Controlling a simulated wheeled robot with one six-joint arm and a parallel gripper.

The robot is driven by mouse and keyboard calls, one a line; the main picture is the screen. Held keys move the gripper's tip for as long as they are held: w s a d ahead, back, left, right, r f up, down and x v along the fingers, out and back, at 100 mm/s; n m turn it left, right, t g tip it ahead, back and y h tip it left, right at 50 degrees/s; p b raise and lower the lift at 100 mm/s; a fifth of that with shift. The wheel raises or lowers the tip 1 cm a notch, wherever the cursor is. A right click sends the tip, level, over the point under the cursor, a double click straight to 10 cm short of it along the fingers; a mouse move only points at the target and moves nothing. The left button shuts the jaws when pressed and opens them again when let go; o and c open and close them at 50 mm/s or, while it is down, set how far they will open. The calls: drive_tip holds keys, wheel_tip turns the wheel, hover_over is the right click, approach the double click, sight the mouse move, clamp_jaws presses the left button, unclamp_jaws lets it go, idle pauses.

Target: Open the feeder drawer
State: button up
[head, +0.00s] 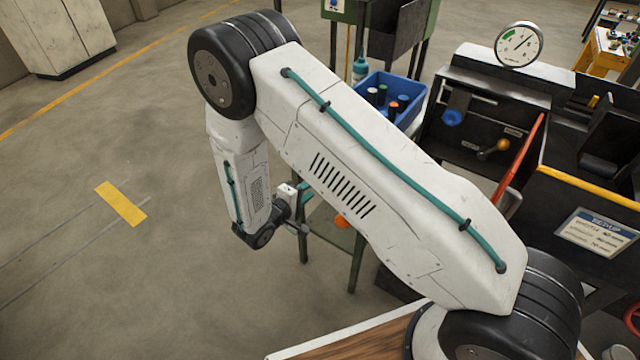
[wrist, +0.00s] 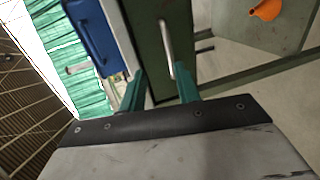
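The feeder drawer's dark green front (wrist: 148,40) shows ahead in the wrist view, with a pale bar handle (wrist: 166,45) running lengthwise on it. The drawer looks closed, though its edges are partly out of view. My gripper (wrist: 160,84) is open, its two teal fingers apart. The handle's near end appears between the fingertips, nearer the right one; I cannot tell whether they touch. In the head view my gripper (head: 304,194) is small, beside the green stand, and my arm hides the drawer.
A blue bin (head: 392,96) holding several bottles stands on the green stand (head: 325,240). A dark machine with a dial gauge (head: 519,44) and red lever (head: 519,165) stands right. The floor at left is clear.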

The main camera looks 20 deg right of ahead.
drive_tip(key=f+x, duration=0.1)
drive_tip(key=x, duration=0.6)
drive_tip(key=shift+w+f, duration=0.3)
drive_tip(key=shift+f, duration=0.1)
clamp_jaws()
